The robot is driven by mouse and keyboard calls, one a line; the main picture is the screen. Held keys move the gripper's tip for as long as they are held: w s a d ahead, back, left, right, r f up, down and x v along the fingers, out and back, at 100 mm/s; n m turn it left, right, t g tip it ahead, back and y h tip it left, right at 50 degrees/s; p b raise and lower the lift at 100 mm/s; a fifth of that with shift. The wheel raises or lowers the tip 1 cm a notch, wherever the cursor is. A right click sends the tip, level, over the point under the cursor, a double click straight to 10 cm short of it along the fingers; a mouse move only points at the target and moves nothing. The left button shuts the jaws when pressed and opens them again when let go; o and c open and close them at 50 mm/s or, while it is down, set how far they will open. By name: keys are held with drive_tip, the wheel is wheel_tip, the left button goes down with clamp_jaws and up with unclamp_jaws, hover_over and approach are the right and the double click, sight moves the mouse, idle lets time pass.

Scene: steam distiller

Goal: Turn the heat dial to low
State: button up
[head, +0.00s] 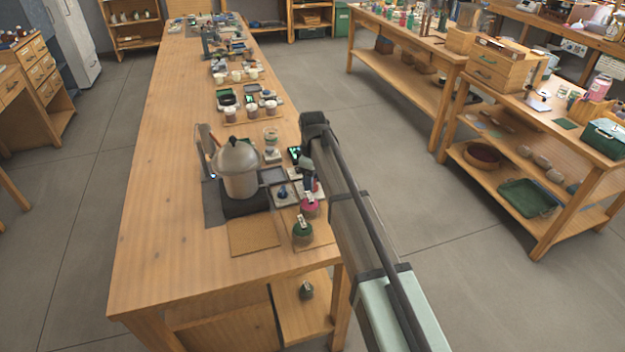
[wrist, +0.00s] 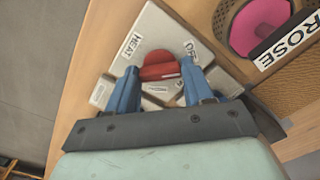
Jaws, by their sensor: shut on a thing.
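The red heat dial (wrist: 158,58) sits on a pale grey panel (wrist: 155,22) marked HEAT in the wrist view. My gripper (wrist: 160,76) has its two blue fingers on either side of the dial and is shut on it. More labels lie around the dial, but the fingers partly cover them, so I cannot read the dial's setting. In the head view my gripper (head: 309,180) is low at the right edge of the long table, beside the steam distiller (head: 240,170). The dial is hidden there by my arm.
A pink-topped jar labelled ROSE (wrist: 262,25) stands close to the panel. A green-topped jar (head: 302,234) is nearer the front. Cups and small dishes (head: 250,110) stand farther back. The left side of the table (head: 155,220) is clear.

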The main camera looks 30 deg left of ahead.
drive_tip(key=m, duration=0.4)
drive_tip(key=shift+m, duration=2.5)
drive_tip(key=o, duration=1)
drive_tip(key=shift+o, duration=0.2)
wheel_tip(320, 180, up, 14)
drive_tip(key=shift+f, duration=0.1)
